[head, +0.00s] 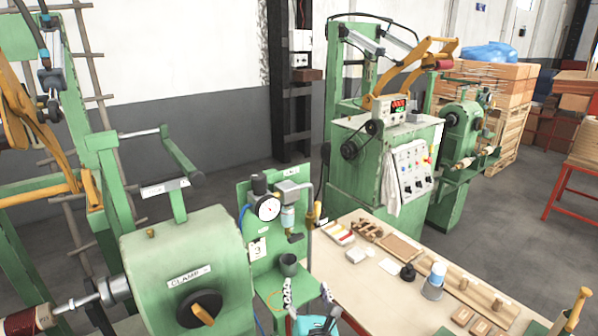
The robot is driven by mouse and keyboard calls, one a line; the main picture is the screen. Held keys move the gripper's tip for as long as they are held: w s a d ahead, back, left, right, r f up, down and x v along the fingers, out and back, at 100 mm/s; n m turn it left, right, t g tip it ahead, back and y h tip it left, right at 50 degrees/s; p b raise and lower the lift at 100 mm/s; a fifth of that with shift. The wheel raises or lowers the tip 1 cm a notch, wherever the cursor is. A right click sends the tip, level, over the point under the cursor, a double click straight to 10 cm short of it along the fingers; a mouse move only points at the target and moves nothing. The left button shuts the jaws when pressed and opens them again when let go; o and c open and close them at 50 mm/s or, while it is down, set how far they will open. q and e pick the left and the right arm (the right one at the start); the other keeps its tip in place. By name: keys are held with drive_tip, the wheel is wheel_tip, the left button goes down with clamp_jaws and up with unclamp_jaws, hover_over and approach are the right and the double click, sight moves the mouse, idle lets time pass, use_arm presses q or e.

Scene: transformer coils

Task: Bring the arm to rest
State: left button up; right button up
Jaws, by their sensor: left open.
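My left gripper (314,315) shows at the bottom edge, a blue body with dark fingers spread apart. It is open and I see nothing held in it. It is in front of the green gauge stand (262,215), near its lower shelf and the table's left corner. The rest of its arm is cut off by the frame's lower edge. My right gripper is not in view.
A green winding machine (190,262) stands at left. The wooden table (350,285) at right holds small blocks, a cup (433,283) and trays. A dark cup (288,264) and stacked pale rings (287,293) are on the stand. A control cabinet (365,150) stands behind.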

use_arm(q)
wheel_tip(320, 180, up, 10)
drive_tip(key=m+t+h, duration=0.2)
drive_tip(key=m+h, duration=0.3)
drive_tip(key=m, duration=0.7)
drive_tip(key=s+a+f+m+g+y, duration=0.1)
drive_tip(key=s+a+f+m+g, duration=0.5)
drive_tip(key=s+a+f+m, duration=0.2)
drive_tip(key=s+a+f+m+g+y, duration=0.2)
drive_tip(key=s+a+f+m+g, duration=0.3)
drive_tip(key=s+a+f+m, duration=0.3)
drive_tip(key=s+a+m, duration=0.3)
drive_tip(key=m, duration=0.3)
drive_tip(key=shift+s+a+g, duration=0.35)
drive_tip(key=shift+a+g, duration=0.05)
